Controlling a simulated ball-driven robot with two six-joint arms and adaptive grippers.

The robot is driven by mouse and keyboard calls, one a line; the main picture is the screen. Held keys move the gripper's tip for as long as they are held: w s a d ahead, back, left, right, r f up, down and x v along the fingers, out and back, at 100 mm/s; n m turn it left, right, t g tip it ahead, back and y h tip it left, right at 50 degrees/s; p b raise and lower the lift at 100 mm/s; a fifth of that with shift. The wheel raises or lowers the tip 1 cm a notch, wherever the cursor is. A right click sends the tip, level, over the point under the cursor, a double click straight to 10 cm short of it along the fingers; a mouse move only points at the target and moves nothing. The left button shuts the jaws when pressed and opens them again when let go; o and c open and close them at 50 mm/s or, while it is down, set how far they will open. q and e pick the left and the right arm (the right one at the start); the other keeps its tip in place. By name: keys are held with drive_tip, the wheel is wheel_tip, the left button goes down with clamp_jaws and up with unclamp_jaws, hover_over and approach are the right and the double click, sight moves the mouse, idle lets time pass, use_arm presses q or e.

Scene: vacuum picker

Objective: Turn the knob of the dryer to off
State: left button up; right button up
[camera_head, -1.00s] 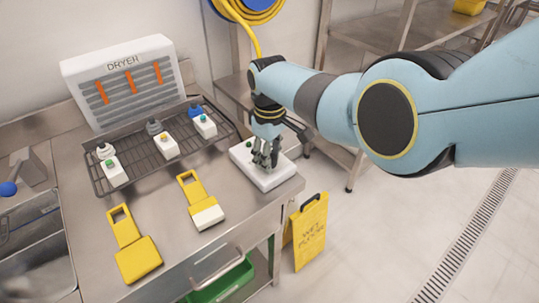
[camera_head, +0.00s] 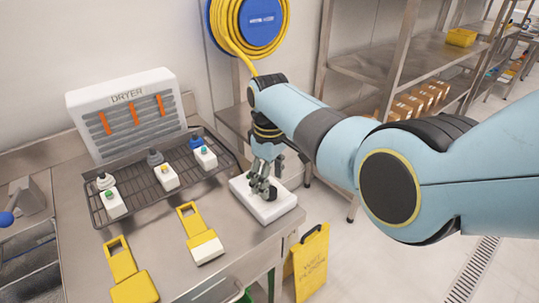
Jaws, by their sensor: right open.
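The dryer (camera_head: 128,110) is a white unit with grey slats and orange strips, standing at the back of the steel counter. A white box (camera_head: 266,207) lies at the counter's right end; I take it for the dryer's control base. My right gripper (camera_head: 264,190) points down over this box, with its fingers at the box's top. The fingers hide any knob there, and I cannot tell whether they touch it. The right gripper is open. My left gripper is not in view.
A wire rack (camera_head: 158,180) in front of the dryer holds several small devices with coloured buttons. Two yellow-handled tools (camera_head: 200,234) lie on the counter. A yellow wet-floor sign (camera_head: 309,263) stands right of the counter. A hose reel (camera_head: 250,20) hangs behind; shelves (camera_head: 410,62) stand right.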

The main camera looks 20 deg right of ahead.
wheel_tip(320, 180, up, 8)
drive_tip(key=shift+r, duration=0.25)
drive_tip(key=s+d+f+g+b, duration=0.2)
drive_tip(key=s+f+b, duration=0.2)
drive_tip(key=s+f, duration=0.75)
drive_tip(key=s+d+f+m+g+b, duration=0.1)
drive_tip(key=s+d+f+b, duration=0.25)
drive_tip(key=s+f, duration=0.85)
drive_tip(key=s+d+f+g+b, duration=0.2)
drive_tip(key=s+f+b, duration=0.4)
drive_tip(key=f, duration=1.1)
drive_tip(key=s+d+f+m+t+h+b, duration=0.15)
drive_tip(key=s+d+f+b, duration=0.25)
drive_tip(key=s+f, duration=0.85)
drive_tip(key=s+d+f+m+t+y+b, duration=0.1)
drive_tip(key=s+d+f+m+t+b, duration=0.15)
drive_tip(key=s+f, duration=1)
drive_tip(key=r, duration=0.1)
drive_tip(key=r+m+t, duration=0.1)
drive_tip(key=w+r+m, duration=0.1)
drive_tip(key=shift+w+d+r+t, duration=0.1)
drive_tip(key=shift+d+r+t, duration=0.2)
drive_tip(key=shift+r+t, duration=0.1)
